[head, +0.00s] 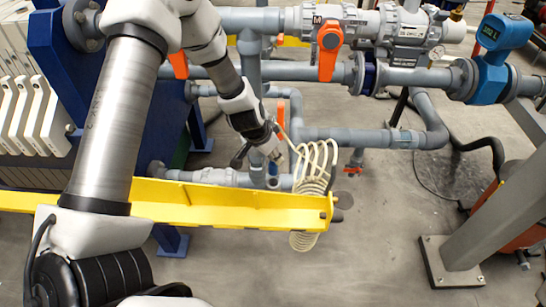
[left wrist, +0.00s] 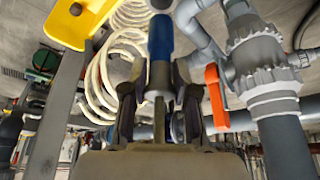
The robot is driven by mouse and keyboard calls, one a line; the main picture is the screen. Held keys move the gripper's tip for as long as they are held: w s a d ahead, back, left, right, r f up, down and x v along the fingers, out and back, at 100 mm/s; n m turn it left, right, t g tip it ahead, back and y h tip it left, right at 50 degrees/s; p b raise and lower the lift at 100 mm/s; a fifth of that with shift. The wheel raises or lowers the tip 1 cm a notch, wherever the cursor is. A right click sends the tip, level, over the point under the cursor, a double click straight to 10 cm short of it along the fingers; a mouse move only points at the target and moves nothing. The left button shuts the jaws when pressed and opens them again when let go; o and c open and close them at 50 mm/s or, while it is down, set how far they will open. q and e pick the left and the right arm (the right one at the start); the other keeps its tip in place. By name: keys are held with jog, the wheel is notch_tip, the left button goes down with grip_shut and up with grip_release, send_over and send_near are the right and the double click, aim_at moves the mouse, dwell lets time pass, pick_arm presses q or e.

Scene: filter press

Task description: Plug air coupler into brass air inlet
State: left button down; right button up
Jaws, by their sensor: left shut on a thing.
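My left gripper (head: 272,143) reaches over the yellow beam among the grey pipes. In the left wrist view, its two dark fingers (left wrist: 160,105) are shut on the air coupler (left wrist: 160,38), which has a blue sleeve and a dark grey stem pointing back between the fingers. A cream coiled air hose (head: 312,180) hangs at the beam's right end; its coils also show beside the coupler in the left wrist view (left wrist: 105,75). I cannot make out the brass air inlet in either view. My right gripper is not in view.
The yellow beam (head: 230,207) runs below the gripper. Grey pipes (head: 360,138) and an orange valve handle (head: 328,62) lie close by; another orange handle (left wrist: 216,95) is right of the fingers. A grey post (head: 490,215) stands at right. The floor between is clear.

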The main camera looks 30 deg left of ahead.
pick_arm(q)
jog(key=shift+w, duration=0.1)
dwell(0.5)
jog(key=shift+d+f, duration=0.1)
jog(key=shift+d, duration=0.1)
jog(key=s+d+f+n+b, duration=0.1)
jog(key=d+f+b, duration=0.1)
jog(key=d, duration=0.4)
jog(key=s+d+f+n+y+b, duration=0.1)
jog(key=s+d+f+b, duration=0.1)
jog(key=d+b, duration=0.3)
jog(key=shift+s+d+f+n, duration=0.15)
jog(key=shift+d+f+n, duration=0.3)
jog(key=shift+d, duration=0.75)
jog(key=shift+d, duration=0.1)
